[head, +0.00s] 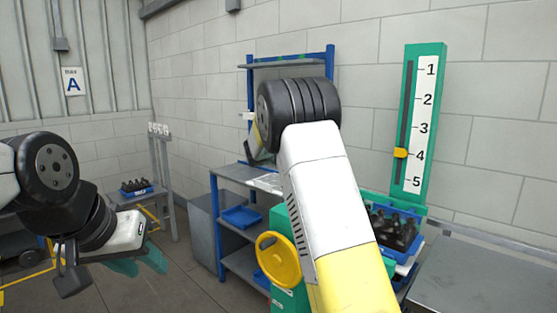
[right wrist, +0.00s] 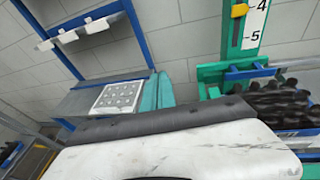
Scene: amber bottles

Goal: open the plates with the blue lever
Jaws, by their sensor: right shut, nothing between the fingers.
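A blue bar (right wrist: 262,72) runs across the green frame above dark bottles in the right wrist view; I cannot tell whether it is the lever. No plates that I can name surely are in view. A white panel with round spots (right wrist: 117,96) lies on the bench beyond my right gripper. My right gripper (right wrist: 158,92) shows its teal fingers side by side, shut and empty; in the head view my own arm hides most of it. My left gripper (head: 142,262) hangs low at the left in the head view, away from the bench; its finger gap is unclear.
A green stand with a scale (head: 431,120) has its yellow pointer near 4. Dark bottles (head: 395,230) stand in a crate below it. A yellow handwheel (head: 278,260) is on a green machine. A blue-framed bench (head: 238,174) and a grey table (head: 475,280) stand nearby. Floor at left centre is clear.

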